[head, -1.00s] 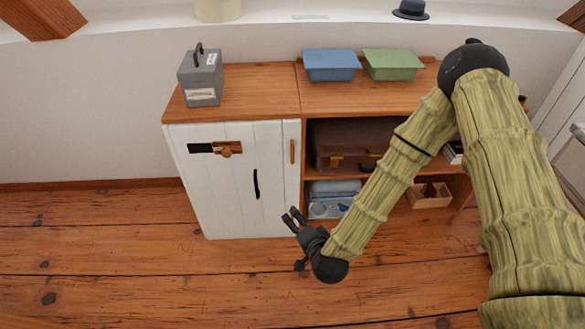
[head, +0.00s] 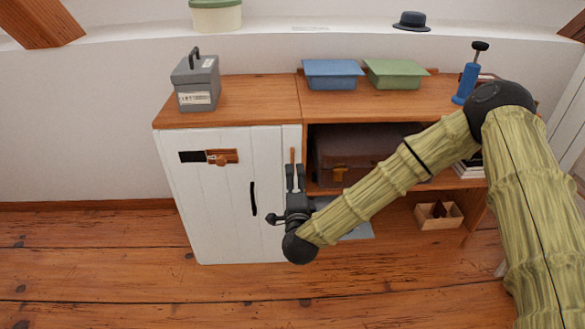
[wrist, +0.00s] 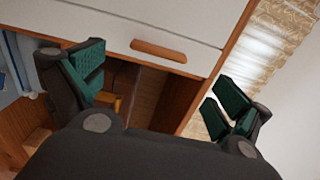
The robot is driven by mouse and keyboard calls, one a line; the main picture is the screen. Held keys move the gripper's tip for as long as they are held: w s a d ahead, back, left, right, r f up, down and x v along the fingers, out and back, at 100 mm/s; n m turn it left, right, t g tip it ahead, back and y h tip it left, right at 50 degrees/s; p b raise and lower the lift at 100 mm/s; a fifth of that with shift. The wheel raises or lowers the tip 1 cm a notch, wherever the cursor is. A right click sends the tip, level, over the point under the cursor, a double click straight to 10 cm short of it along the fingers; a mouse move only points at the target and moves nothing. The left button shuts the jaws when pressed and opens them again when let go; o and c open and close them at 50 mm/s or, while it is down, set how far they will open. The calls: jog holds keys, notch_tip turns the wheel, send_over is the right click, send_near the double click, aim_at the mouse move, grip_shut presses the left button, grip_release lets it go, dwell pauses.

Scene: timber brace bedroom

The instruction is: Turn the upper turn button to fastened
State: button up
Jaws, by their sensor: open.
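A wooden turn button (head: 292,156) sits upright on the narrow white strip to the right of the white cabinet door (head: 220,220). It lies along the strip and does not cross the door seam. In the wrist view the turn button (wrist: 158,50) is a long rounded wooden bar, ahead of and between the fingers. My gripper (head: 295,178) is open and empty, its fingers pointing up just below the turn button. Whether they touch it I cannot tell. The lower part of the strip is hidden behind my gripper; no second turn button shows there.
The door carries a black handle (head: 253,199) and a wooden slider (head: 222,157) beside a dark plate (head: 192,157). A grey box (head: 196,85), blue bin (head: 332,74) and green bin (head: 396,74) stand on top. Open shelves hold a brown suitcase (head: 345,150). Floor in front is clear.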

aim_at(292, 161)
jog(key=w+b, duration=0.1)
jog(key=w, duration=0.8)
jog(key=shift+a, duration=0.3)
jog(key=c, duration=0.8)
